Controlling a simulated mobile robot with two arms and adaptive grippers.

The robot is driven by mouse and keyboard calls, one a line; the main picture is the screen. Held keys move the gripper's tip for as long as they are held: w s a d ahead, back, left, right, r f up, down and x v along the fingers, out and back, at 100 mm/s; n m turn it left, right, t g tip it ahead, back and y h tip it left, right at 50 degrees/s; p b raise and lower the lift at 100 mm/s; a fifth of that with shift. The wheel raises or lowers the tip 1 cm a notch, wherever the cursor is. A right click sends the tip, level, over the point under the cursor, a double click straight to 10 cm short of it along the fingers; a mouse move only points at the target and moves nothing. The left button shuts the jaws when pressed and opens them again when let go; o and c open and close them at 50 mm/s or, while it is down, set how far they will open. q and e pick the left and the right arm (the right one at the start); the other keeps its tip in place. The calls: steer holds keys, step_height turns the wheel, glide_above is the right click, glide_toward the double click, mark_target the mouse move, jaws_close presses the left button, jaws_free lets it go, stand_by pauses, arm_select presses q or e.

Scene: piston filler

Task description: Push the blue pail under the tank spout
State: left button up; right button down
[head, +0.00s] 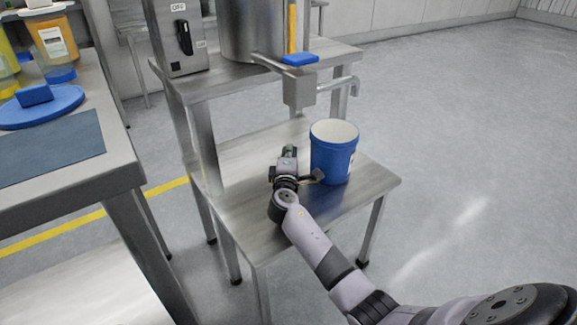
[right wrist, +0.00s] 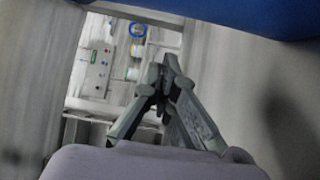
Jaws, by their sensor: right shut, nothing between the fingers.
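The blue pail (head: 331,158) stands upright on the lower metal shelf (head: 368,186), its white inside showing from above. The tank (head: 250,30) stands on the upper shelf. The spout (head: 338,85) sticks out to the right from a metal block (head: 299,90) below the upper shelf, above the pail's rim and a little behind it. My right gripper (head: 289,155) is shut and empty, just left of the pail, low over the shelf. In the right wrist view its fingers (right wrist: 164,78) are closed together, and the pail (right wrist: 250,15) fills the top right edge. My left gripper is not seen.
A control box with a black switch (head: 183,38) stands left of the tank. A table at left holds a blue round lid (head: 40,106), a dark mat (head: 50,148) and containers (head: 52,38). The floor at right is clear.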

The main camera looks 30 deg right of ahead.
mark_target(316, 161)
steer(key=shift+s+d, duration=1.3)
steer(key=shift+d, duration=0.1)
steer(key=s+d+p, duration=0.1)
steer(key=s, duration=0.1)
steer(key=s+d, duration=0.1)
steer(key=shift+s+d+p, duration=0.3)
steer(key=shift+s+p, duration=0.05)
steer(key=shift+p, duration=0.05)
steer(key=shift+w, duration=0.2)
